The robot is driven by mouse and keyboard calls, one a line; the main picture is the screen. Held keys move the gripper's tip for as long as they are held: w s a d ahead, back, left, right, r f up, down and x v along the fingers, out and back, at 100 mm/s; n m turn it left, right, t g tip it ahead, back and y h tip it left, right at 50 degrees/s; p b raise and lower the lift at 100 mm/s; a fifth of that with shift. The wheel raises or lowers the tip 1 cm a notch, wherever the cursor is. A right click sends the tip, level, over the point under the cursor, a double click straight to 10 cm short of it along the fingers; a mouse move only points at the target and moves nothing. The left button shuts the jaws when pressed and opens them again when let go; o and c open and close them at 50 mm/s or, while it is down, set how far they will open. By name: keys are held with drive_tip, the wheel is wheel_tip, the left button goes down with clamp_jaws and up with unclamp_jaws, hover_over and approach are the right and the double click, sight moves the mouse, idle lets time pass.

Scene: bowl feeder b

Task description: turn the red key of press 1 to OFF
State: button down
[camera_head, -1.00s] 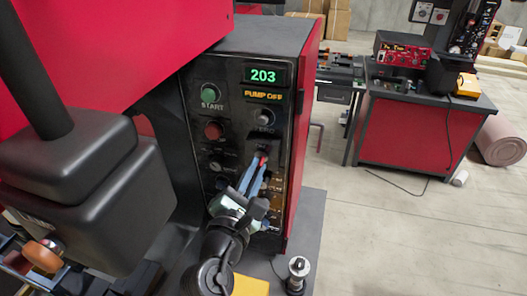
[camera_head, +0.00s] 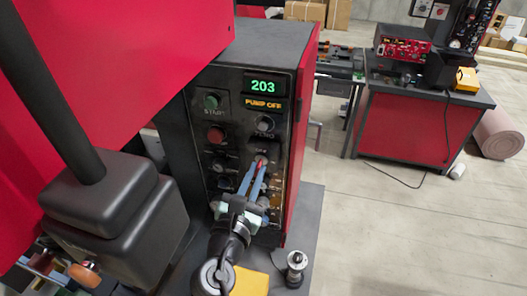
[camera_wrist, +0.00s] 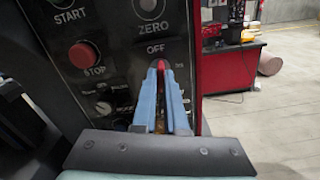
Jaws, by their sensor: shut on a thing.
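The red key (camera_wrist: 161,66) sits on the dark control panel of the press, just below the word OFF. It also shows in the head view (camera_head: 260,164). My gripper (camera_wrist: 162,74) has two blue fingers closed on the key, one on each side. In the wrist view the key's visible end looks upright, in line with OFF; the fingers hide the rest of it. In the head view my gripper (camera_head: 257,170) reaches up to the panel from below. The green display (camera_head: 265,86) reads 203, with PUMP OFF lit beneath.
A green START button (camera_head: 212,101) and a red STOP button (camera_wrist: 84,55) are left of the key. The ZERO knob (camera_wrist: 148,8) is just above. A black press head (camera_head: 125,215) stands at left. Open floor lies to the right, before another red bench (camera_head: 415,120).

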idle(0.4)
drive_tip(key=shift+r+n+p, duration=0.1)
drive_tip(key=shift+n+p, duration=0.9)
drive_tip(key=shift+p, duration=0.05)
drive_tip(key=shift+n+p, duration=0.6)
drive_tip(key=shift+n, duration=0.3)
drive_tip(key=c, duration=0.9)
unclamp_jaws()
